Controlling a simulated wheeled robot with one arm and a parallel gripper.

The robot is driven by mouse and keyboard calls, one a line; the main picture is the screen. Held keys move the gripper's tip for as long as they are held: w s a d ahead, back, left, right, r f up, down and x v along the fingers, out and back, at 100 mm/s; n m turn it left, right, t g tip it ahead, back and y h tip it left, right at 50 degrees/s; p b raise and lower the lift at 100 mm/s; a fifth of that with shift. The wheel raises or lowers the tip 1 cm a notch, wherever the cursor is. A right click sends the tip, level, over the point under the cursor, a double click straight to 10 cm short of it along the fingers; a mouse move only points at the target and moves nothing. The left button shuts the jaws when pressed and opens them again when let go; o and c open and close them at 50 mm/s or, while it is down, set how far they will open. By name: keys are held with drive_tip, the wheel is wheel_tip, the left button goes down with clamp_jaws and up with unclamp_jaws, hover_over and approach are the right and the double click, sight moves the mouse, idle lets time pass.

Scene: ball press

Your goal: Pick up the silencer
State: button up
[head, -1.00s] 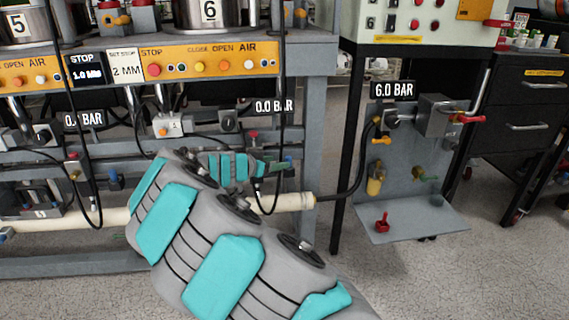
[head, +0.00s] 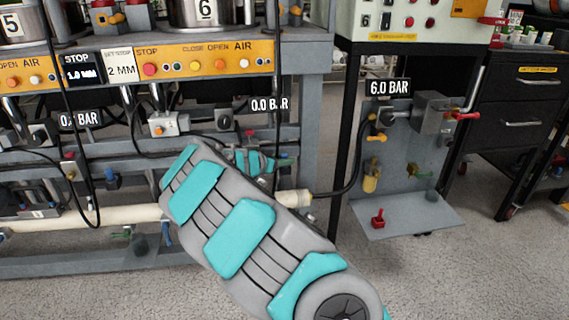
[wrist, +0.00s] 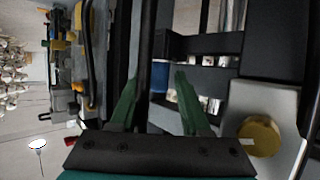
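I cannot say for certain which part is the silencer. A yellow-brass cylinder (head: 370,180) hangs on the grey panel under the 6.0 BAR sign in the head view and may be it. In the wrist view a round brass-coloured part (wrist: 258,138) sits on a pale grey block, right of my gripper; I cannot tell whether it is the same part. My gripper (wrist: 157,78) has its two green fingers apart, with nothing visible held between them.
The grey panel has a bottom shelf (head: 405,218) with a red part (head: 377,218) on it. A green fitting (head: 415,173) and a red-handled valve (head: 463,116) are on the panel. A black hose (head: 357,165) and table leg stand left of it. Floor in front is clear.

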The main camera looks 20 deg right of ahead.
clamp_jaws()
idle(0.5)
